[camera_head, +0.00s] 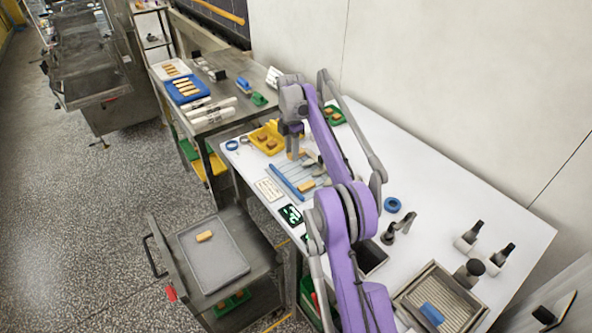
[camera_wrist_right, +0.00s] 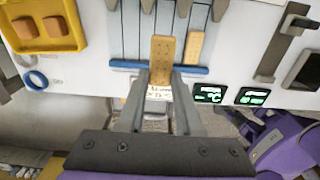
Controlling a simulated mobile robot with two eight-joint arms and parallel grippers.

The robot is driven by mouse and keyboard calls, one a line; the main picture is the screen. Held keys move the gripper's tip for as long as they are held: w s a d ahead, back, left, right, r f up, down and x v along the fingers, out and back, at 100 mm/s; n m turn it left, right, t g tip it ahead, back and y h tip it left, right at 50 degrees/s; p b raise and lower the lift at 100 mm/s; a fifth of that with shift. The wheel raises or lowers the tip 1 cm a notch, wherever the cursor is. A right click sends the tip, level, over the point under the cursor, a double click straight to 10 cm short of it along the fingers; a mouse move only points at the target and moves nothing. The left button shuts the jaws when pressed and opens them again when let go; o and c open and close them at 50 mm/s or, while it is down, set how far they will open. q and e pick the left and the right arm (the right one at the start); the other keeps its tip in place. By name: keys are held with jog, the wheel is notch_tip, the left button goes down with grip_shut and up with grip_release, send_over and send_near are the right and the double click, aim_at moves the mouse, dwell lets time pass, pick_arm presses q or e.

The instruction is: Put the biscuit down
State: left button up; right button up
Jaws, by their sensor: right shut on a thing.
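My right gripper (camera_head: 292,155) is shut on a tan rectangular biscuit (camera_wrist_right: 162,58), holding it by its near end. In the right wrist view the jaws (camera_wrist_right: 160,82) are on either side of it, and its far end overlaps a pale blue striped panel (camera_wrist_right: 131,30). I cannot tell whether it touches the panel. In the head view only a small part of it shows below the gripper. A second biscuit (camera_head: 306,186) lies on the panel, just right of the held one in the wrist view (camera_wrist_right: 194,48). My left gripper is not in view.
A blue bar (camera_head: 286,184) runs along the panel's near edge. A yellow tray (camera_head: 252,136) with brown pieces stands beside it. Small green-lit displays (camera_head: 290,214) and a white card (camera_head: 268,189) lie in front. A cart tray (camera_head: 222,265) holds another biscuit.

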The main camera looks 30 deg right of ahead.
send_over(292, 180)
notch_tip(292, 180, down, 5)
jog(key=shift+s+f+b, duration=0.15)
jog(key=shift+b, duration=0.25)
jog(key=f, duration=0.3)
jog(key=shift+w+f, duration=0.2)
jog(key=shift+f, duration=0.1)
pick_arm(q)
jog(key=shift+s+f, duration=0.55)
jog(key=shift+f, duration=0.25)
pick_arm(e)
jog(key=shift+s+f, duration=0.1)
jog(key=shift+f, duration=0.25)
jog(key=shift+f, duration=0.2)
jog(key=o, duration=1)
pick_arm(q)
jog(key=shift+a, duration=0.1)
pick_arm(e)
jog(key=shift+r, duration=0.1)
